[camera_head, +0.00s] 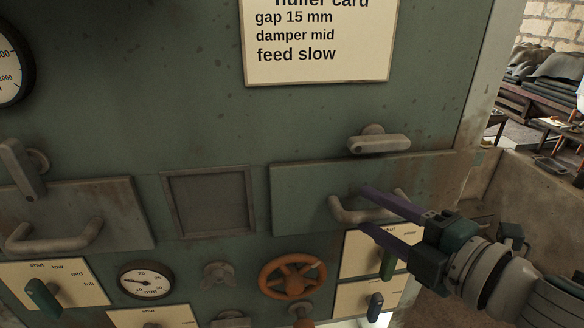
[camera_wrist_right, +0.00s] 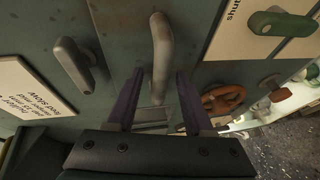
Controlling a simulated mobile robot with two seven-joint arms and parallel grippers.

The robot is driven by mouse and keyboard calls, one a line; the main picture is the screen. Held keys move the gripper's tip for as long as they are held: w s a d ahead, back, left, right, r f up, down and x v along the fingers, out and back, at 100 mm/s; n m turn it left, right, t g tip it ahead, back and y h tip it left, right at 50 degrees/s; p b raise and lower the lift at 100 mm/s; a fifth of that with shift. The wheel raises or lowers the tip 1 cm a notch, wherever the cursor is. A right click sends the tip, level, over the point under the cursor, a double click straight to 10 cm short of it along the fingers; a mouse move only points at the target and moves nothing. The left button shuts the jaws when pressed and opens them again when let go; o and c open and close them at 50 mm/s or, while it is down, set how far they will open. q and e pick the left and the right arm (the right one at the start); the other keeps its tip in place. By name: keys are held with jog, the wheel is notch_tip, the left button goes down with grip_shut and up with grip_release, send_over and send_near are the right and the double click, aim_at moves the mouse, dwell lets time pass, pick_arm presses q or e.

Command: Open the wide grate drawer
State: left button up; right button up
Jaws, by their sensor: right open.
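A wide green drawer front (camera_head: 300,197) is set in the machine at right, flush with the panel as far as I can tell. No label names it as the grate drawer. Its grey bar handle (camera_head: 345,212) also shows in the right wrist view (camera_wrist_right: 160,50). My right gripper (camera_head: 364,208) is open at the handle, with one purple finger above the bar and one below. In the wrist view the bar lies between the fingers; contact cannot be told. A grey latch lever (camera_head: 380,144) lies roughly level above the drawer. My left gripper is out of view.
A second drawer front (camera_head: 110,205) with a handle and a slanted lever (camera_head: 20,168) is at left. Below are an orange handwheel (camera_head: 292,277), a gauge (camera_head: 146,281) and a green knob (camera_head: 387,263) close under my gripper. A card (camera_head: 320,45) hangs above.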

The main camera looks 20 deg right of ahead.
jog(key=shift+w+a, duration=0.1)
jog(key=shift+w, duration=0.15)
grip_shut()
dwell(0.3)
dwell(0.9)
